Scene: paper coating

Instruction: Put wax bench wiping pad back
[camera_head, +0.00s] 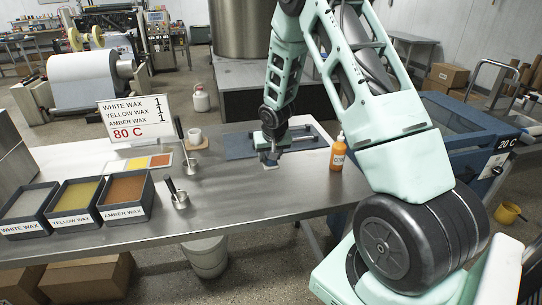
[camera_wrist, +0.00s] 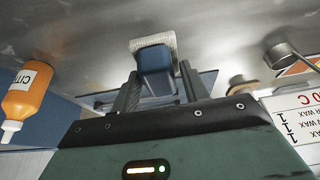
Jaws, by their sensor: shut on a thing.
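The wiping pad, a blue block handle with a white textured face, is at the end of my gripper in the wrist view (camera_wrist: 153,58). My gripper (camera_wrist: 158,78) is shut on its blue handle, with a dark finger on each side. In the head view my gripper (camera_head: 268,152) points down over the steel bench (camera_head: 240,196), at the front edge of a blue mat. The pad's pale face (camera_head: 270,165) shows just below the fingers, at or very close to the bench top; I cannot tell if it touches.
An orange bottle (camera_head: 338,153) stands to the right of my gripper. The blue mat (camera_head: 238,147) lies behind. The bench front-centre is clear.

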